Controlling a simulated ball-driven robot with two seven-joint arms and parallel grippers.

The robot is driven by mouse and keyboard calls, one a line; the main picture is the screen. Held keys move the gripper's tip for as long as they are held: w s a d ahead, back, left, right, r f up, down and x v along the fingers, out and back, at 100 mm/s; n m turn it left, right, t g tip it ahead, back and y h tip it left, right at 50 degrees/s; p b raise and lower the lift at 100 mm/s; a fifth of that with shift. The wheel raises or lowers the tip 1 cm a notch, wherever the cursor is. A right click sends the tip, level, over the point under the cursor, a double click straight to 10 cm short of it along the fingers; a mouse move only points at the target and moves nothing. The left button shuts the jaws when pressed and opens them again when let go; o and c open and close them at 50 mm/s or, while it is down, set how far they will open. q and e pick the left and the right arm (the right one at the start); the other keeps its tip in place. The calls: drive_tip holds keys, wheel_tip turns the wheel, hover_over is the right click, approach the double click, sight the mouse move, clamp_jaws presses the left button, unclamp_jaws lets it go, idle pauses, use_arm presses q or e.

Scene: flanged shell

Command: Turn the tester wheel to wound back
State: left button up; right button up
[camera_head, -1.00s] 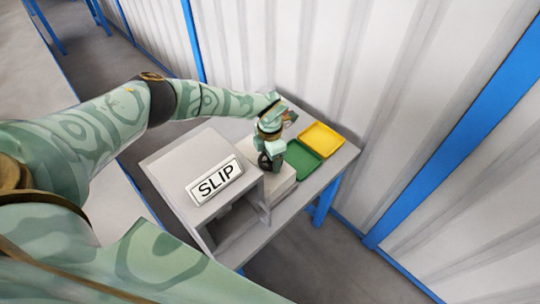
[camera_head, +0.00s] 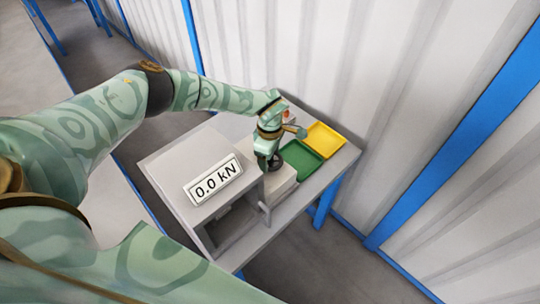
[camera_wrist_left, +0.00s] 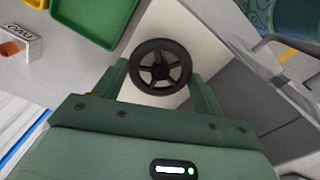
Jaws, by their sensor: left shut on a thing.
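The tester (camera_head: 168,168) is a grey box on the table, and its display (camera_head: 213,184) reads 0.0 kN. The tester wheel (camera_wrist_left: 161,66) is black and spoked, on the light block beside the box. My left gripper (camera_head: 271,154) is over this block, with the wheel (camera_head: 276,162) partly hidden below it. In the left wrist view, its two green fingers (camera_wrist_left: 158,78) stand on opposite sides of the wheel and are shut on its rim. The wheel's turn position cannot be read. My right gripper is in neither view.
A green tray (camera_head: 303,161) and a yellow tray (camera_head: 325,140) lie right of the wheel. A small white labelled block (camera_wrist_left: 22,43) with an orange part is near them. A grey bar (camera_head: 265,214) stands at the box's open front. The corrugated wall (camera_head: 300,60) is close behind.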

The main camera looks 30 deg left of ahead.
use_arm(q)
drive_tip(key=shift+m, duration=0.6)
drive_tip(key=o, duration=1)
drive_tip(key=shift+r, duration=0.1)
wheel_tip(320, 180, up, 16)
drive_tip(key=shift+r+p, duration=0.1)
drive_tip(key=shift+p, duration=0.85)
